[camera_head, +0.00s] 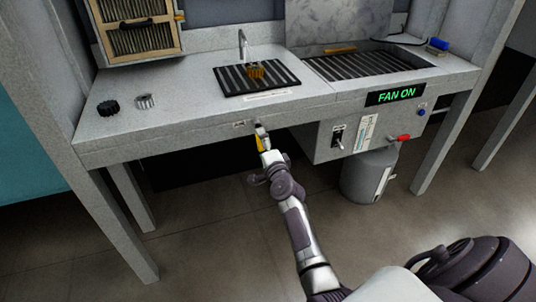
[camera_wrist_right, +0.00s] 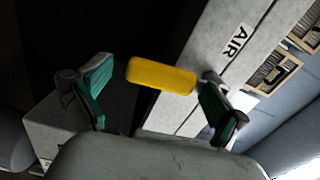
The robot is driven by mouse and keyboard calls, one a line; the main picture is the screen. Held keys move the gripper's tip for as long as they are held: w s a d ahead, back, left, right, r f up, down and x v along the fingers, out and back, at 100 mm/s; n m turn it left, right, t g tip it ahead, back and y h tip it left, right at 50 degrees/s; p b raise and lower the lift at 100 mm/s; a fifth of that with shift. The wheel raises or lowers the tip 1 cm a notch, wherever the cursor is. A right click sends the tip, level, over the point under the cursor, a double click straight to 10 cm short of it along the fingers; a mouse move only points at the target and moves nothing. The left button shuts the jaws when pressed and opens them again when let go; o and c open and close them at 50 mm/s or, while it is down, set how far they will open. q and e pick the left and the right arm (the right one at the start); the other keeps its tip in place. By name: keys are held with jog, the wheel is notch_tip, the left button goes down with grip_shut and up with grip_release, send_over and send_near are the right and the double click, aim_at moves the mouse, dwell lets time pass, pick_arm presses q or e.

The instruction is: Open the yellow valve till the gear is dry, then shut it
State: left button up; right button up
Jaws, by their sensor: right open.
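The yellow valve handle (camera_head: 260,144) is at the front edge of the bench, partly hidden by my right gripper (camera_head: 262,138). In the right wrist view the yellow handle (camera_wrist_right: 160,76) lies between the two spread fingers of my right gripper (camera_wrist_right: 155,98). The right finger is close to the handle's right end; I cannot tell whether they touch. There is a wide gap on the left side. A brass-coloured gear (camera_head: 257,72) rests on the dark grate (camera_head: 285,84) by the tap. It is too small to tell whether it is wet. My left gripper is not in view.
The bench front (camera_head: 190,138) carries a small label, which reads AIR (camera_wrist_right: 237,42) up close. A black knob-like part (camera_head: 108,108) and a metal one (camera_head: 146,102) stand at left. A control box (camera_head: 325,145) and grey canister (camera_head: 366,178) sit below right, under a FAN ON sign (camera_head: 395,95).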

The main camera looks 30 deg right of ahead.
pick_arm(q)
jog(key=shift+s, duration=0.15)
pick_arm(e)
jog(key=v, duration=1.1)
